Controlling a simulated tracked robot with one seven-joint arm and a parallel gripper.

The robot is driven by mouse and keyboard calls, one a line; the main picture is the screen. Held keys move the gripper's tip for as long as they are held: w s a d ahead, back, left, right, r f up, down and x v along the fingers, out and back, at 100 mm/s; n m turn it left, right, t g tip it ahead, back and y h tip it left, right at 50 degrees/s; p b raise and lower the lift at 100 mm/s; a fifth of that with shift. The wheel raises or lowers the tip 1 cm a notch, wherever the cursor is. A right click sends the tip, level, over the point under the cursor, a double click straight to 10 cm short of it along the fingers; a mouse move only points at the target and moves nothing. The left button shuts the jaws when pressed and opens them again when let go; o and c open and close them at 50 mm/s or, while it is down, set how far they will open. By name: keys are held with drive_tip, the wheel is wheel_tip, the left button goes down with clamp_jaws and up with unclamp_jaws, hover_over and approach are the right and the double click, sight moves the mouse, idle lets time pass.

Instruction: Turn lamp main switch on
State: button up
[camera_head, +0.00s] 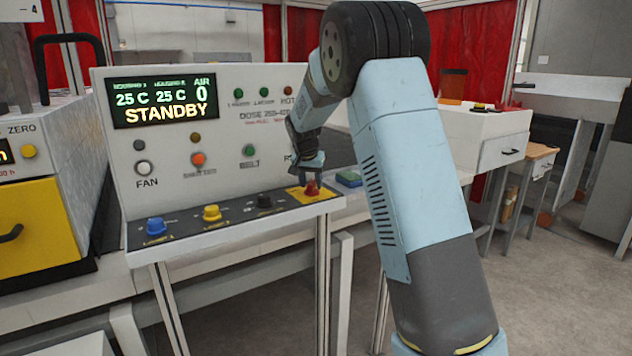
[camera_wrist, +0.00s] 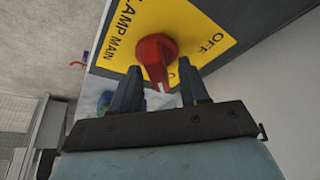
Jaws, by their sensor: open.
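The lamp main switch is a red rotary knob (camera_wrist: 156,60) on a yellow plate (camera_wrist: 192,30) marked "LAMP MAIN" and "OFF". In the wrist view its white pointer line faces the gripper, away from the OFF label. The red knob (camera_head: 312,187) also shows in the head view at the right end of the sloped dark panel. My gripper (camera_wrist: 158,92) is open, with one finger on each side of the knob's lower end. I cannot tell whether the fingers touch it. Part of the plate's lettering is hidden behind the knob and fingers.
The console (camera_head: 228,100) has a display (camera_head: 163,97) reading "STANDBY". Blue (camera_head: 156,226), yellow (camera_head: 212,213) and black (camera_head: 264,202) knobs sit left of the red one. A blue-green object (camera_head: 349,179) lies just right of the panel. Open floor (camera_head: 560,290) lies to the right.

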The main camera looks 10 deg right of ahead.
drive_tip(key=v, duration=1.3)
drive_tip(key=shift+s+r, duration=0.2)
drive_tip(key=shift+r, duration=0.05)
drive_tip(key=shift+a, duration=0.1)
drive_tip(key=s+d+r+n+y, duration=0.1)
drive_tip(key=s+d+r, duration=0.1)
drive_tip(key=s, duration=0.9)
drive_tip(key=s+d+r+n+y, duration=0.1)
drive_tip(key=s+d+r+n, duration=0.15)
drive_tip(key=s, duration=0.95)
drive_tip(key=s+f+n+t, duration=0.1)
drive_tip(key=s+f, duration=0.2)
drive_tip(key=s, duration=0.7)
drive_tip(key=s+f+n, duration=0.1)
drive_tip(key=s+f, duration=0.3)
drive_tip(key=s, duration=0.7)
drive_tip(key=shift+s+d+t, duration=0.15)
drive_tip(key=shift+s+t, duration=0.1)
drive_tip(key=shift+t, duration=0.15)
